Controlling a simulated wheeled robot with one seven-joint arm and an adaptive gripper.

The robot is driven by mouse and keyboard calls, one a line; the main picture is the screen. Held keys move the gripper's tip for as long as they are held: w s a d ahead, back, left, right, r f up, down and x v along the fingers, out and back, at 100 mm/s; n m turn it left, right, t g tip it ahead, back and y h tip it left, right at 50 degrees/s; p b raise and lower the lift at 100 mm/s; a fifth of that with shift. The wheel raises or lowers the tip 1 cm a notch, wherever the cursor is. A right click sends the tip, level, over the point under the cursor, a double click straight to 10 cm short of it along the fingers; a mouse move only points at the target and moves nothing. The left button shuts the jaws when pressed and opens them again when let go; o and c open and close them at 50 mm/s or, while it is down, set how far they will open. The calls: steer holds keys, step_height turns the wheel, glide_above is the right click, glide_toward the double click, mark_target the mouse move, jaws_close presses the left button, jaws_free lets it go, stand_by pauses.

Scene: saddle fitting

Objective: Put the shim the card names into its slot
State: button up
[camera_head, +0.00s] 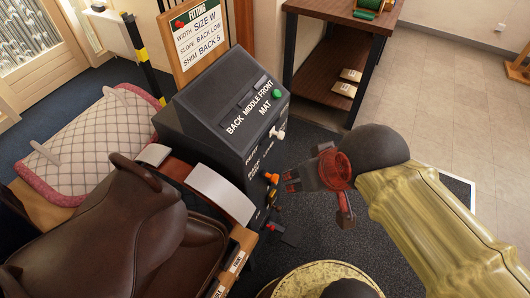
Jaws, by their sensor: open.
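The card (199,37) stands in a wooden frame above the console and reads WIDTH SIZE W, SLOPE BACK LOW, SHIM BACK S. The dark console (190,105) has a sloping top with dark slot-like recesses above the labels BACK, MIDDLE and FRONT. I cannot tell whether a shim is in any of them. No shim can be picked out for sure. My gripper (317,200) is open, to the right of the console's front face, apart from it, with nothing seen between its fingers. A brown saddle (115,235) is at the lower left.
The console carries a green button (277,94), a white knob (277,133) and an orange knob (271,178). Labelled wooden compartments (243,238) sit beside the saddle. A quilted pad (90,140) lies at left. A shelf bench (320,75) stands behind; dark floor matting lies below my gripper.

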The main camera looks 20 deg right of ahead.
step_height(320, 180, up, 8)
steer(key=p, duration=0.7)
steer(key=shift+f, duration=0.2)
